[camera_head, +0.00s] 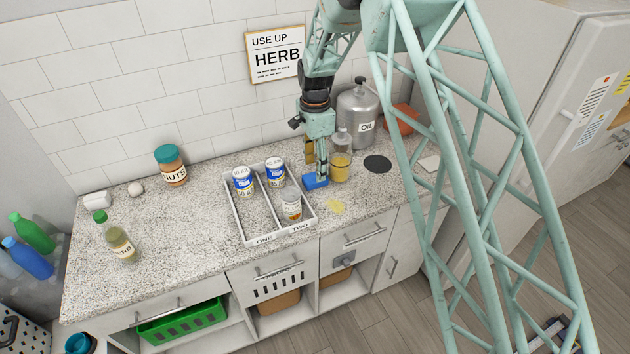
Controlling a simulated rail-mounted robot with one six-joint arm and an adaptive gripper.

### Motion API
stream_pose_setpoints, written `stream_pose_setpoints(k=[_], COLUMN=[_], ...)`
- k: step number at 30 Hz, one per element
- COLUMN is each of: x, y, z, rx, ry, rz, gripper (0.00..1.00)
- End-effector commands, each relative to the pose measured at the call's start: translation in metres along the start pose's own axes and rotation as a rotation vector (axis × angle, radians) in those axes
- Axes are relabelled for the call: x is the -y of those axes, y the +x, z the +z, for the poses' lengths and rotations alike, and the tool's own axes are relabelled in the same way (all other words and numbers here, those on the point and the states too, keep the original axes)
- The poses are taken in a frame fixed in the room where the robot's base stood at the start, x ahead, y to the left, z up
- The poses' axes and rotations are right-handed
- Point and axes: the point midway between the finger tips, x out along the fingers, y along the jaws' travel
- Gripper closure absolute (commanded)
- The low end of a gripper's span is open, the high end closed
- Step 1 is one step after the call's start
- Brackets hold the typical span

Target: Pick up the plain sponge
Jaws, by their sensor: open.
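A small blue block (314,182), which looks like a sponge, lies on the speckled counter just right of the divided tray. A flat pale yellow patch (336,207) lies in front of it; I cannot tell whether it is a sponge or a spill. My gripper (315,169) is open and points down at the blue block, its fingertips close above or beside it. I cannot tell whether they touch it. The gripper hides part of the block's back.
A bottle with amber liquid (340,168) stands close to the right of the gripper. The white two-part tray (241,226) holds several cans and jars on the left. An oil canister (357,108) stands behind.

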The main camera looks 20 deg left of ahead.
Motion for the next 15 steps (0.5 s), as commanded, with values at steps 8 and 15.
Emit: stream_pose_setpoints(k=[8,15], x=[-0.001,-0.001], y=[0.013,0.037], z=[0.0,0.001], rx=[0.0,0.0], ry=[0.0,0.0], rz=[0.002,0.002], gripper=[0.51,0.51])
